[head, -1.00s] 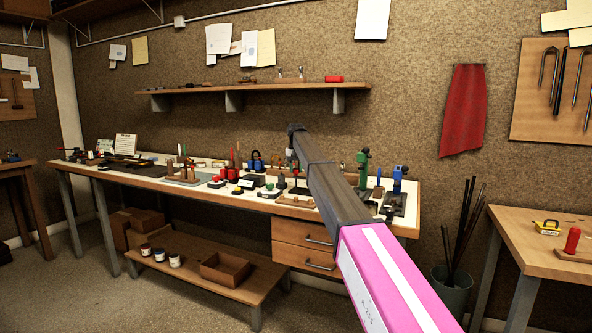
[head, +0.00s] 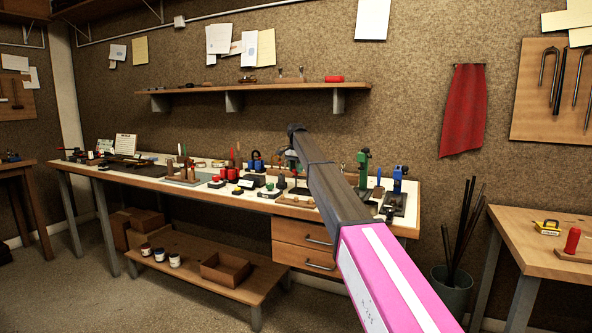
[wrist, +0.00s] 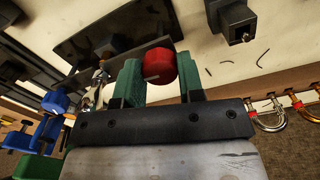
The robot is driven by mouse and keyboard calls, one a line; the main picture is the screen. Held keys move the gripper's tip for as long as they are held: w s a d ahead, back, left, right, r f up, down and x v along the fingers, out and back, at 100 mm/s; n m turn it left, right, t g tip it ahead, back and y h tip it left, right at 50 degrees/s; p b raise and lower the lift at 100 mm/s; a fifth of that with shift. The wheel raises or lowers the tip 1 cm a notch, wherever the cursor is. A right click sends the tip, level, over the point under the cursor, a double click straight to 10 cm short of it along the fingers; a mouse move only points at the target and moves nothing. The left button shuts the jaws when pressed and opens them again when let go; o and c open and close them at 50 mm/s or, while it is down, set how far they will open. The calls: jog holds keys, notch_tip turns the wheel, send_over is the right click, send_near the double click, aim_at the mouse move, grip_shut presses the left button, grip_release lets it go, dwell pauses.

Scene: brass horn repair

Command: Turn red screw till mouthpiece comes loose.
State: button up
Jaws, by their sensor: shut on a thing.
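In the wrist view, the red screw (wrist: 160,64) shows as a round red head with a pale line on its face. My gripper (wrist: 157,75) has its two green fingers on either side of the head and is shut on it. A silvery part with a brass piece (wrist: 98,78) sits just left of the left finger; I cannot tell for sure whether it is the mouthpiece. In the head view, my arm reaches over the workbench, and the screw and fingertips are too small or hidden to make out.
The long workbench (head: 137,179) is crowded with small tools and blocks. Green (head: 363,170) and blue (head: 397,178) upright tools stand at its right end. In the wrist view, blue parts (wrist: 55,102) lie at the left, and a dark block (wrist: 237,20) stands at upper right.

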dwell(0.4)
jog(key=o, duration=0.9)
jog(key=shift+r, duration=0.15)
notch_tip(320, 180, up, 11)
jog(key=shift+f, duration=0.2)
